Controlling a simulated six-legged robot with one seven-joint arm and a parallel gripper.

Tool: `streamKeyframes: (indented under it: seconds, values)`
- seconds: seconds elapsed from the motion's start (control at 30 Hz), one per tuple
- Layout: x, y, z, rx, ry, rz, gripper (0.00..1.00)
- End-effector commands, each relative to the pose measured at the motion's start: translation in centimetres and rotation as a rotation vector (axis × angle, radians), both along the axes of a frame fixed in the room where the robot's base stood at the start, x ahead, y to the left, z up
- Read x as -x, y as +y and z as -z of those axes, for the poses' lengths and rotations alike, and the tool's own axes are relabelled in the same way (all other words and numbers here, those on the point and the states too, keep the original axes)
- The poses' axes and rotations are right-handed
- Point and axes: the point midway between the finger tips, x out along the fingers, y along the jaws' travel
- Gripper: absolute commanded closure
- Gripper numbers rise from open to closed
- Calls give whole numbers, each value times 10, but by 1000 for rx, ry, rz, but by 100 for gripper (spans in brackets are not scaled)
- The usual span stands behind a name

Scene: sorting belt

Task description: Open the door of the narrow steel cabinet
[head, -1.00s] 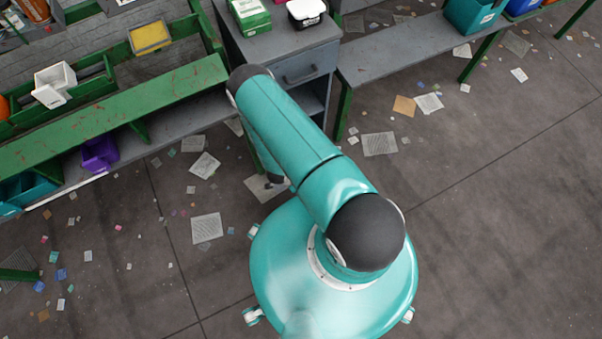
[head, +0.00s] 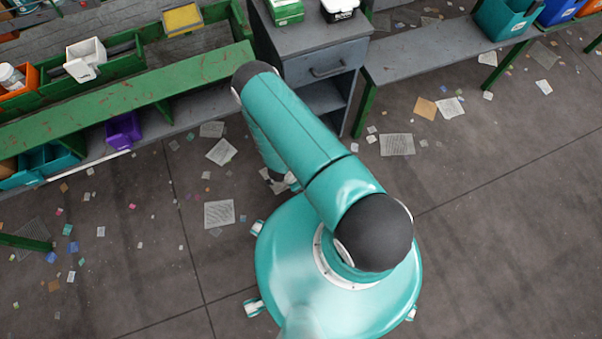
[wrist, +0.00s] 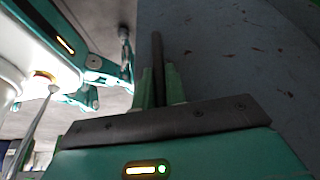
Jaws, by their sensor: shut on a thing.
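The narrow steel cabinet (head: 298,40) is grey and stands at the top middle of the head view, beyond my arm. It shows a front with a bar handle (head: 327,70) and an open space below it. In the wrist view, my gripper (wrist: 160,76) is shut on a dark, thin bar handle (wrist: 157,45). The handle lies along a blue-grey panel (wrist: 225,60) with rust specks, which seems to be the cabinet door. How far the door stands open cannot be told. My gripper is hidden in the head view.
A green-edged bench (head: 150,88) with bins stands on the left. A grey bench (head: 425,55) with a teal bin (head: 503,18) stands on the right. A green box (head: 287,10) and a white tub (head: 340,9) sit on the cabinet. Papers litter the otherwise open floor.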

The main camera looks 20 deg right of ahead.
Motion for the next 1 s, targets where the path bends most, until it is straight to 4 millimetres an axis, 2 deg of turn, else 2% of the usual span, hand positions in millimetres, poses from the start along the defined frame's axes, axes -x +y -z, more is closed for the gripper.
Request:
streamKeyframes:
  seconds: [0.03, 0.47, 0.5, 0.6, 0.87, 1.0]
  values:
    - [-7, -2, -1, 3, -12, -3, 100]
    - [-7, -6, -2, 5, -13, -1, 100]
    - [-7, -6, -2, 5, -13, -2, 81]
    - [-5, -6, -1, 4, -10, -1, 66]
    - [-2, -3, -1, 2, -5, 0, 66]
    - [-2, 1, -8, 2, -3, -1, 66]
